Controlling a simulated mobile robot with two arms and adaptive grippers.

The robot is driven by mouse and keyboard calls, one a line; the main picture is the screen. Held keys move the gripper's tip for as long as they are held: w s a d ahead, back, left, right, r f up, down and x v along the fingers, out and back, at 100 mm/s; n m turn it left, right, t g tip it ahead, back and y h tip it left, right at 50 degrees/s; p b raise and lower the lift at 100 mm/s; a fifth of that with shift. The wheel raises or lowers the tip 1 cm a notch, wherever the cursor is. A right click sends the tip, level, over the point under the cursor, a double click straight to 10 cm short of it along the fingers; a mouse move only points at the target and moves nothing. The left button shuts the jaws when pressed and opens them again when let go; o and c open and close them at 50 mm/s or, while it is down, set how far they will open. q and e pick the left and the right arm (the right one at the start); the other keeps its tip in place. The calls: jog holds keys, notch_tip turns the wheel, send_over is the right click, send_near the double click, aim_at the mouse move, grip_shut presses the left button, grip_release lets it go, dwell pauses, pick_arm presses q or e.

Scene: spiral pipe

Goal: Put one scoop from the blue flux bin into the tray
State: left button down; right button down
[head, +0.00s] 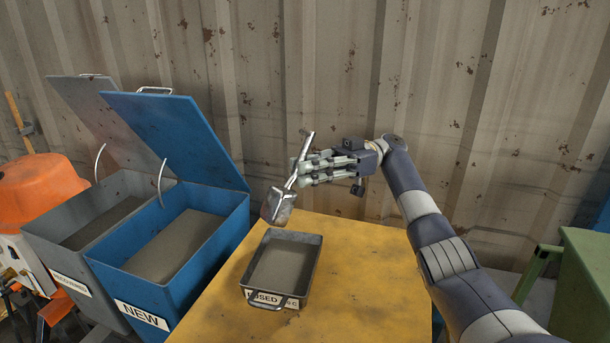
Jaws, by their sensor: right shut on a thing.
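The blue flux bin (213,239) stands at the left with its lid open and grey-brown flux (173,246) inside; a label on its front reads "NEW". The tray (318,267) is a dark metal pan on the yellow table, with a front handle and a partly covered label that seems to read "USED". Its inside shows a grey-brown surface. My right gripper (302,168) is shut on the handle of a metal scoop (279,206). The scoop hangs tilted with its head low, above the tray's far left edge. I cannot see what the scoop holds. My left gripper is not in view.
A grey bin (60,213) with an open lid stands left of the blue bin. An orange machine (40,188) is at the far left. The yellow table (365,270) is bare right of the tray. A corrugated wall (290,60) closes the back. A green bench (585,270) is at the right.

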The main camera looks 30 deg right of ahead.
aim_at(290, 182)
jog(key=a+r+h, duration=0.1)
jog(key=a+r+h+p, duration=0.1)
jog(key=h, duration=0.1)
jog(key=s+a+h+p, duration=0.1)
jog(key=a, duration=0.1)
jog(key=shift+a+r+n+h, duration=0.1)
jog(key=shift+r+n+h, duration=0.2)
jog(key=shift+r, duration=0.1)
jog(key=shift+s+a+r+t+h+p, duration=0.1)
jog(key=shift+a+r+t+h+p, duration=0.05)
jog(key=shift+a+t+h+p, duration=0.2)
jog(key=shift+a+h, duration=0.15)
jog(key=shift+h, duration=0.1)
jog(key=shift+f, duration=0.2)
jog(key=a+h+p, duration=0.1)
jog(key=a+h, duration=0.1)
jog(key=a+h+p, duration=0.1)
jog(key=h+p, duration=0.1)
jog(key=s+a+t+h+p, duration=0.1)
jog(key=a+p, duration=0.1)
jog(key=shift+s+a+f+n+h, duration=0.1)
jog(key=shift+a+f+n+h, duration=0.1)
jog(key=shift+a+n+h, duration=0.15)
